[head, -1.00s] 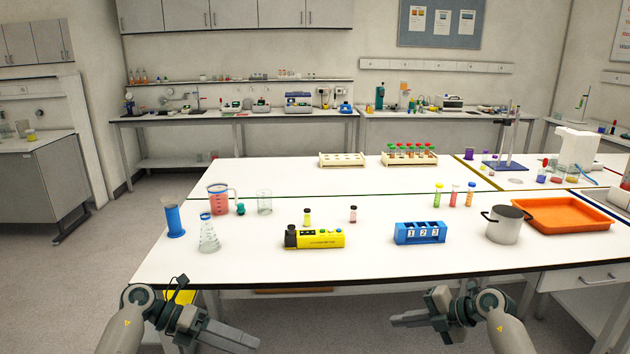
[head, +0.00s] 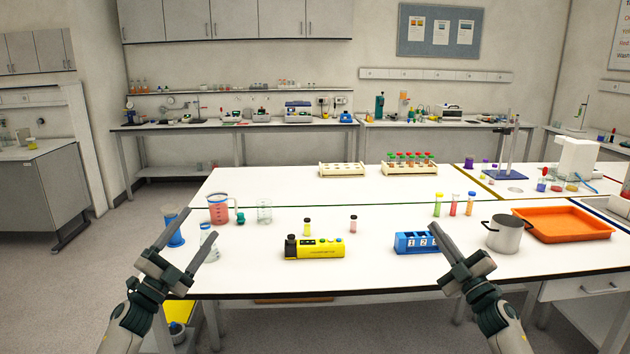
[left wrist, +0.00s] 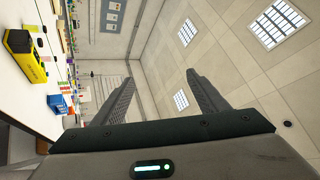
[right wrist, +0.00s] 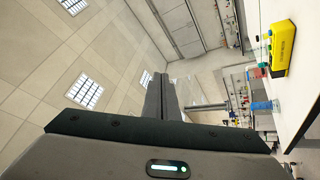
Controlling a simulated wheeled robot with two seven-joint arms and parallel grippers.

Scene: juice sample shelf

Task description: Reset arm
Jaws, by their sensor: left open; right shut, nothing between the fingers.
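My left gripper (head: 193,236) is raised at the left front of the white table (head: 370,273). Its two fingers are spread and empty, pointing up and away. The fingers also stand apart in the left wrist view (left wrist: 166,92). In the head view they partly cover a blue cylinder (head: 174,233) and a glass flask (head: 208,246). My right gripper (head: 447,240) is raised at the front edge, its fingers together with nothing between them. In the right wrist view the closed fingers (right wrist: 162,95) point up. The right gripper partly hides the blue numbered rack (head: 405,242).
A yellow device (head: 315,248) lies between the grippers, with two small vials behind it. A red-filled beaker (head: 219,208) stands at left. A metal pot (head: 503,236) and an orange tray (head: 570,224) are at right. The table's front middle is clear.

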